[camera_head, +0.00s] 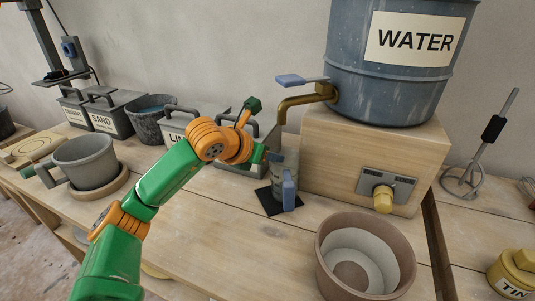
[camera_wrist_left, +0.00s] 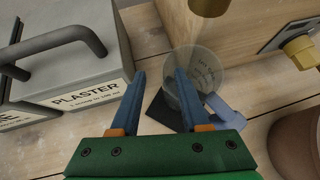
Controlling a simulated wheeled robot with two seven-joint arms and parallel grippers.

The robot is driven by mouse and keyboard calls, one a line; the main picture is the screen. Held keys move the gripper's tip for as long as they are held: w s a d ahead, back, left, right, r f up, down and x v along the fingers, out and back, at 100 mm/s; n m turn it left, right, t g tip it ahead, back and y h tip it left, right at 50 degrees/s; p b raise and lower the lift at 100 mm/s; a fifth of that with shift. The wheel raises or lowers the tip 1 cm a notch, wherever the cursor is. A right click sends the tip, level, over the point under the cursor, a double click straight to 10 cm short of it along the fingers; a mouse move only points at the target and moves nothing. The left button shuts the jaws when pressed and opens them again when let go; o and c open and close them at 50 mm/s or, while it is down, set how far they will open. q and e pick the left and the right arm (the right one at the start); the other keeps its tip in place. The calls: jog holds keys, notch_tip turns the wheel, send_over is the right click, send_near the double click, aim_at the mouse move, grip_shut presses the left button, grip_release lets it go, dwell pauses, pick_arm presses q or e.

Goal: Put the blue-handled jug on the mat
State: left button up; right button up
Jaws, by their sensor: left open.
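The clear measuring jug (camera_head: 287,163) with a blue handle (camera_head: 289,191) stands upright below the tap of the water barrel. Its base appears to rest on the small dark square mat (camera_head: 268,203), though the exact overlap is partly hidden. In the left wrist view the jug (camera_wrist_left: 208,66) is beyond the right finger, its blue handle (camera_wrist_left: 224,112) points to the lower right, and the mat (camera_wrist_left: 163,112) shows to its left. My left gripper (camera_wrist_left: 160,74) is open and empty. In the head view it (camera_head: 269,156) is just left of the jug; contact cannot be told.
A brass tap (camera_head: 303,99) with a blue lever overhangs the jug. A wooden block (camera_head: 335,150) carries the water barrel (camera_head: 350,75). The plaster bin (camera_wrist_left: 75,45) is close on the left. A brown bucket (camera_head: 328,262) stands in front right.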

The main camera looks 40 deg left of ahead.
pick_arm(q)
jog(key=b+v, duration=0.1)
jog(key=v, duration=1.1)
jog(key=shift+r, duration=0.2)
